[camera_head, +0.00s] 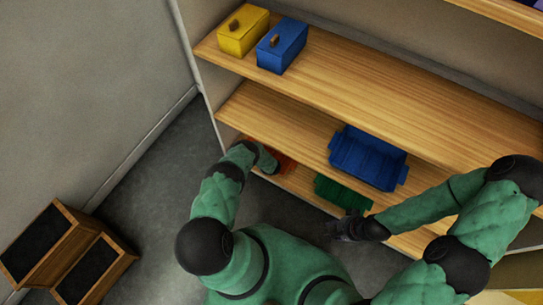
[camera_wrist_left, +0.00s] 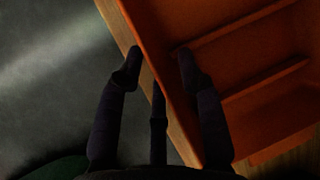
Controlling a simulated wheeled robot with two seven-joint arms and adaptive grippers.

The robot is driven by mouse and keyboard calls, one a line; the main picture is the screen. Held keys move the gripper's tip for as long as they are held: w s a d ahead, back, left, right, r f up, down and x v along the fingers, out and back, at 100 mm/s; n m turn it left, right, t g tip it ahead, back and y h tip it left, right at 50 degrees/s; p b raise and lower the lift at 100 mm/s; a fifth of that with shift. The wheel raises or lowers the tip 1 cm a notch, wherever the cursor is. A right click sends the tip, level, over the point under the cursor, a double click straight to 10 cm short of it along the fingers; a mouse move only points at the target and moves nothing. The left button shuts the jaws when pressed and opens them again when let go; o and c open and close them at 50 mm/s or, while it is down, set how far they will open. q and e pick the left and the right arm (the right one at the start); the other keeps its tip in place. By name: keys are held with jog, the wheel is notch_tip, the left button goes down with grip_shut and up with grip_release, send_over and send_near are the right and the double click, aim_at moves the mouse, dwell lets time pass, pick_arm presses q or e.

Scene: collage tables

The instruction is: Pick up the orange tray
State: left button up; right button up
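The orange tray (camera_head: 287,164) sits on the lower shelf at its left end, partly hidden by my left arm in the head view. In the left wrist view the tray (camera_wrist_left: 245,65) fills the upper right, with ridges across its inside. My left gripper (camera_wrist_left: 158,65) is open at its near wall. One finger is over the inside of the tray, the other outside over the shelf edge, with the wall between them. I cannot tell whether they touch it. My right gripper (camera_head: 343,229) is away from the tray, in front of the shelf near the green tray; its finger opening is unclear.
A green tray (camera_head: 340,194) and a blue tray (camera_head: 367,158) are right of the orange tray. Wooden crates (camera_head: 120,262) stand on the floor at the lower left.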

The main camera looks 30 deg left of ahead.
pick_arm(q)
jog(key=shift+f, duration=0.15)
dwell(0.4)
grip_shut()
